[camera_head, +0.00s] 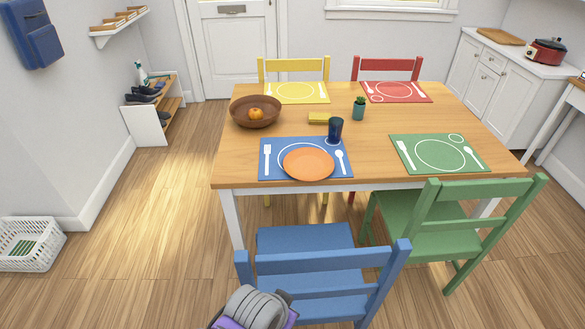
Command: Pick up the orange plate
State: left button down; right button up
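The orange plate (308,163) lies flat on the blue placemat (268,172) at the near left side of the wooden table. Neither of my gripper's fingers can be seen, so nothing shows in contact with the plate.
A dark blue cup (335,130) stands just behind the plate. A brown bowl (256,112) with orange fruit, a small potted plant (359,108) and a yellow block-like item (319,118) are farther back. The blue chair (320,262) stands before the plate, the green chair (440,225) to its right.

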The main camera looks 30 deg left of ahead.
aim_at(305, 163)
jog(key=u, duration=1.7)
jog(key=k+l+u, duration=0.25)
jog(key=u, duration=0.15)
jog(key=k+l+u, duration=0.4)
jog(key=k+l, duration=0.3)
jog(key=i, duration=1.1)
